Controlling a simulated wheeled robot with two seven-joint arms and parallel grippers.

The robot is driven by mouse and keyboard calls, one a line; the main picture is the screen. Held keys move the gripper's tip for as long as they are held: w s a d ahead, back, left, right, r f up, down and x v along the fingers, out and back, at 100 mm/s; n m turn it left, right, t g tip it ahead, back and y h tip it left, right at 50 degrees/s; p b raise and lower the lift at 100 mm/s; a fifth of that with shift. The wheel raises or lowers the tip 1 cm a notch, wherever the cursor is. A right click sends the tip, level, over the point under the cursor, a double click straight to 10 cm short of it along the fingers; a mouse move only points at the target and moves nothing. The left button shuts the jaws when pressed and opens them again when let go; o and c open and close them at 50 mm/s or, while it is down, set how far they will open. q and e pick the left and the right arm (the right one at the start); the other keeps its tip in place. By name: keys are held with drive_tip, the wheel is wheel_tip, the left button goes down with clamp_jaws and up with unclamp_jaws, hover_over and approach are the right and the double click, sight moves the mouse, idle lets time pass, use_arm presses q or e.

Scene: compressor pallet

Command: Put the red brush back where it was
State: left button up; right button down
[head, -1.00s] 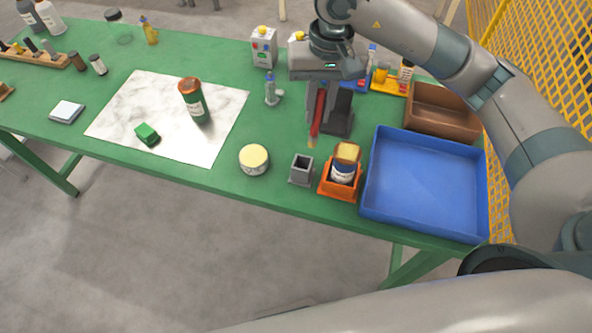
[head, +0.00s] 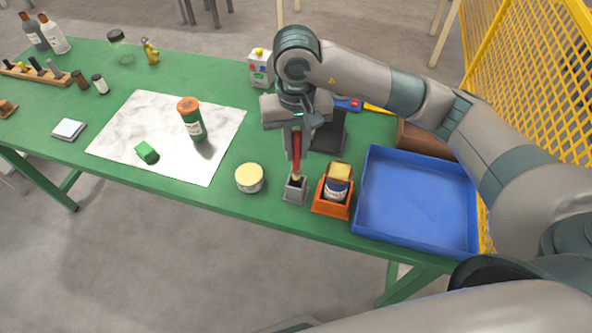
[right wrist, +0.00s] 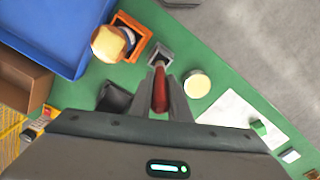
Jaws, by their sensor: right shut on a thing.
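The red brush (head: 296,150) is upright in my right gripper (head: 297,152), which is shut on its red handle. The brush's lower end is at the mouth of the small grey square holder (head: 294,190) on the green table. In the right wrist view the red handle (right wrist: 160,92) lies between the two fingers, and its far end points into the grey holder (right wrist: 161,55). The tip is hidden by the holder's rim, so I cannot tell how deep it sits. My left gripper is not in view.
An orange holder (head: 323,210) with a jar stands just right of the grey holder, and a blue tray (head: 415,205) lies beyond it. A round cream-lidded tin (head: 249,178) is on the left. A marble sheet (head: 120,140) carries a green bottle and a green block.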

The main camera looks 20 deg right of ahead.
sight(296, 169)
wheel_tip(296, 169, down, 2)
drive_tip(key=shift+f+p, duration=0.2)
drive_tip(key=shift+p, duration=0.2)
drive_tip(key=shift+f, duration=0.45)
drive_tip(key=shift+f, duration=0.15)
drive_tip(key=shift+f+p, duration=0.9)
drive_tip(key=shift+f, duration=1)
drive_tip(key=shift+f, duration=0.15)
